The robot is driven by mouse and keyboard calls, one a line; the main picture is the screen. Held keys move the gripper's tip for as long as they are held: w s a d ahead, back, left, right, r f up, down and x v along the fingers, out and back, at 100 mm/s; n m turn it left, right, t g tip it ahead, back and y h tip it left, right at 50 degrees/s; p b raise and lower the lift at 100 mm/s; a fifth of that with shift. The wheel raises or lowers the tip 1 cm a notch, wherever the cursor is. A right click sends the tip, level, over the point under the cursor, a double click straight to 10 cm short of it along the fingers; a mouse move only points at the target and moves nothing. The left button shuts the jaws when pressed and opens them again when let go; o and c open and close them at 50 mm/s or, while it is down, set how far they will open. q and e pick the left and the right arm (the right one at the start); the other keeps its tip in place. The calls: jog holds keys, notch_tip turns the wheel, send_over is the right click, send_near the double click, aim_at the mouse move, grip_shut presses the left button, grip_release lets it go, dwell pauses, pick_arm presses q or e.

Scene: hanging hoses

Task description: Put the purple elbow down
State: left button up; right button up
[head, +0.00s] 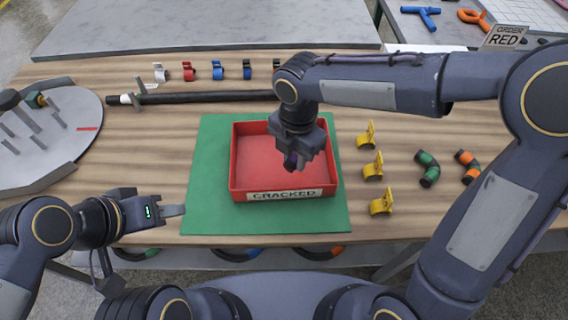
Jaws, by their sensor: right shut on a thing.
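The purple elbow (291,161) shows only as a small dark purple piece between the fingers of my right gripper (293,163). The rest of it is hidden by the gripper. My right gripper is shut on it, pointing down over the red tray (235,165) labelled CRACKED. I cannot tell how high above the tray's floor the elbow is. The visible floor of the tray looks empty. My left gripper (175,210) is at the table's front left, pointing right, beside the green mat. Its fingers are seen from the side, so its opening is unclear.
The tray sits on a green mat (210,150). Yellow clips (373,166) stand to its right, with a green-black elbow (427,168) and an orange-black elbow (467,166) further right. A black hose (205,97) and a row of coloured clips lie behind. A grey turntable (45,130) is left.

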aim_at(285, 174)
jog(key=f, duration=0.1)
jog(key=w+a+f, duration=0.1)
jog(key=a+f, duration=0.1)
jog(key=shift+w, duration=0.3)
jog(key=shift+f, duration=1.65)
jog(key=shift+f+b, duration=0.1)
jog(key=shift+b, duration=0.2)
jog(key=o, duration=1)
